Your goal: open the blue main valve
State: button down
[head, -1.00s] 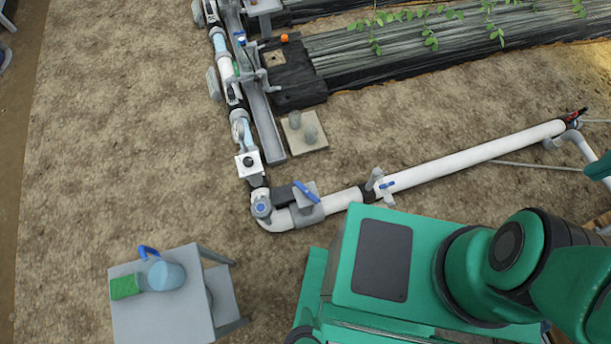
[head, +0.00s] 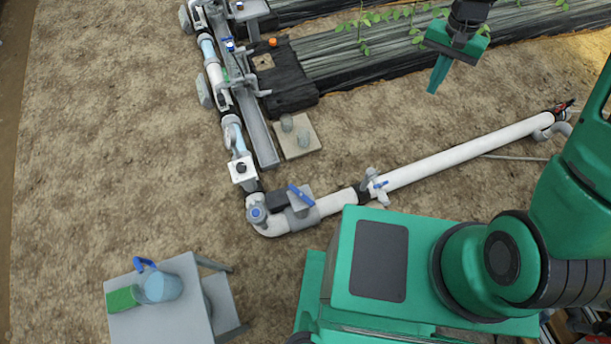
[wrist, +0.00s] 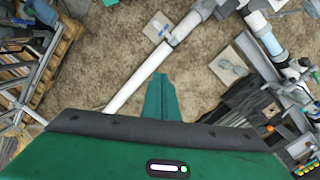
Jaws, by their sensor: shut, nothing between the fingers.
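A blue lever handle (head: 301,195) sits on a grey valve body on the white pipe, near the pipe's bend. A smaller blue handle (head: 379,184) is on a fitting farther right along the pipe, and a round blue-topped fitting (head: 257,213) is at the bend. I cannot tell for sure which is the main valve. My gripper (head: 437,78) is shut and empty, pointing down at the upper right, well apart from all of them. In the wrist view its shut fingers (wrist: 160,97) show beside the white pipe, and a blue handle (wrist: 161,29) lies beyond.
A grey table (head: 160,318) at lower left holds a blue-tinted jug (head: 163,287) and a green sponge-like block (head: 123,298). A square slab (head: 297,136) lies on the soil. Black-covered plant beds (head: 370,62) run along the top. A wooden pallet (wrist: 66,48) stands left in the wrist view.

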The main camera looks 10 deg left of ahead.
aim_at(301, 196)
jog(key=a+f+g+y, duration=0.1)
jog(key=a+f, duration=1.5)
jog(key=f, duration=0.1)
jog(key=shift+m+g+y, duration=0.4)
jog(key=shift+g+y, duration=0.2)
jog(key=shift+g, duration=0.2)
jog(key=shift+s+a+f, duration=2.65)
jog(key=shift+a+f, duration=0.2)
jog(key=shift+f, duration=1.4)
jog(key=shift+s+a+f, duration=2.7)
jog(key=shift+a+f, duration=0.1)
jog(key=shift+f, duration=1.45)
jog(key=shift+s+a+f, duration=2.65)
jog(key=shift+a+f, duration=0.2)
jog(key=shift+f, duration=1.4)
